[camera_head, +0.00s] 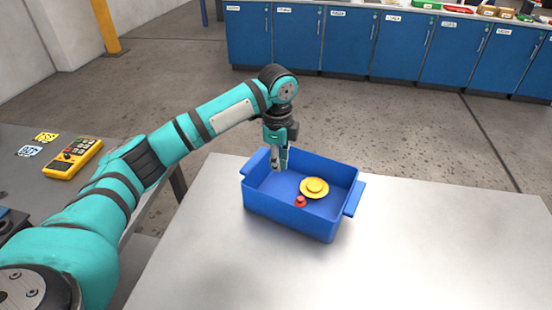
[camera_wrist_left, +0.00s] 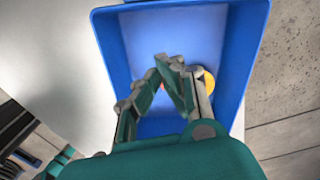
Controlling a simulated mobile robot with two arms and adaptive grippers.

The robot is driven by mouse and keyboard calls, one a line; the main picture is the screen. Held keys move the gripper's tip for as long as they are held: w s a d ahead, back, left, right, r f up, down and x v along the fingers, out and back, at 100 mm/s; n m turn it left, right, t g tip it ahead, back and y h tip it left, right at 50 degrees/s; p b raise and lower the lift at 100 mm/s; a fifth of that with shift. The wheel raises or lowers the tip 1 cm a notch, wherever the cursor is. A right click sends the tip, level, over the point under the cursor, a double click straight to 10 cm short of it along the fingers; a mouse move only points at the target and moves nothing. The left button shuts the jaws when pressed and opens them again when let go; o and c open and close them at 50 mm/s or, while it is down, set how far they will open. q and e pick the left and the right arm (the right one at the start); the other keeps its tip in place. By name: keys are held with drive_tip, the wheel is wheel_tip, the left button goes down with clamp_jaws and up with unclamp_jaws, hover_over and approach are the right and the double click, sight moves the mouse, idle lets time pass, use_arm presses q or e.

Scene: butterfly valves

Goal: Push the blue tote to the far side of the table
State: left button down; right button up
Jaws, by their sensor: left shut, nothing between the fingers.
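The blue tote (camera_head: 290,214) stands upright on the pale table (camera_head: 420,250), close to the table's far edge. A yellow round part (camera_head: 314,187) and a small red part (camera_head: 300,202) lie inside it. My left gripper (camera_head: 278,167) points down over the tote's far left part, its fingers shut and empty. In the left wrist view the shut fingertips (camera_wrist_left: 170,64) show in front of the tote's inside (camera_wrist_left: 205,25), partly hiding the yellow part (camera_wrist_left: 209,82). I cannot tell whether the fingers touch the tote. My right gripper is not in view.
A grey side table at left holds a yellow handheld device (camera_head: 74,158) and printed tags (camera_head: 45,137). Blue cabinets (camera_head: 345,42) stand across the open floor at the back. The table's near and right parts are clear.

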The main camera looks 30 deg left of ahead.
sight(263, 180)
use_arm(q)
wheel_tip(263, 180, down, 8)
drive_tip(key=shift+r+p, duration=0.25)
drive_tip(key=shift+p, duration=0.2)
drive_tip(key=a, duration=0.2)
drive_tip(key=a+p, duration=0.1)
drive_tip(key=shift+s+a, duration=0.15)
drive_tip(key=shift+s, duration=0.1)
drive_tip(key=shift+s+a, duration=0.1)
drive_tip(key=shift+a, duration=0.3)
drive_tip(key=shift+f, duration=0.1)
